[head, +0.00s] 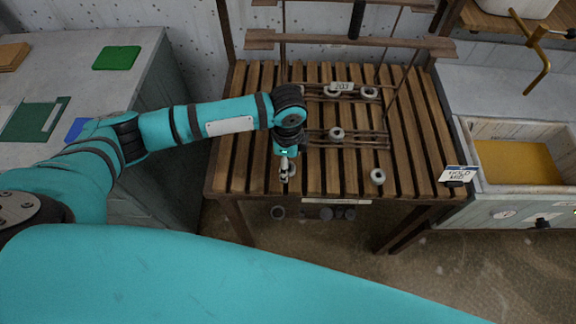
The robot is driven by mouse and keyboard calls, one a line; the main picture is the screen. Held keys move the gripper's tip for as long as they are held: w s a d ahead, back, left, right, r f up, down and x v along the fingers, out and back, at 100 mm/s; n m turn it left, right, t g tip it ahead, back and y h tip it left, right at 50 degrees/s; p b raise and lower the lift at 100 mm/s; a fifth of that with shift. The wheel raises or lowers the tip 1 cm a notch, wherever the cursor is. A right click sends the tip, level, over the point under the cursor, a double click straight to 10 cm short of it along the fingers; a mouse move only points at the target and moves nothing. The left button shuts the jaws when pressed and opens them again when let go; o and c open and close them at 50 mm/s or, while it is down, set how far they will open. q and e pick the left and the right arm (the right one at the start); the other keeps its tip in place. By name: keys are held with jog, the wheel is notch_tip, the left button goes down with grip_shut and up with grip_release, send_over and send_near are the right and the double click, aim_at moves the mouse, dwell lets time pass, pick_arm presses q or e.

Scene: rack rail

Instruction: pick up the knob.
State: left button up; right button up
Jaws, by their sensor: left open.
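Several pale round knob-like pieces with dark centres are on the slatted wooden table (420,150). One pale round piece (378,176) sits apart near the front right of the slats. Another (336,133) is at the middle rails, and two more, one on the left (332,91) and one on the right (369,92), are at the back rails. I cannot tell which is the task's knob. My left gripper (286,178) is open and points down over the front left slats, left of these pieces. Whether something pale lies between its fingers is too small to tell. My right gripper is out of view.
Thin metal rails (350,141) run across the slats, with a "203" tag (342,86) at the back. A wooden bin with a yellow bottom (520,160) stands right, beside a "HOLD" sign (458,174).

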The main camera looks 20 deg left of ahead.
pick_arm(q)
jog(key=shift+f, duration=0.95)
jog(key=shift+c, duration=0.2)
jog(key=c, duration=1.2)
jog(key=shift+r, duration=0.15)
jog(key=shift+c, duration=0.2)
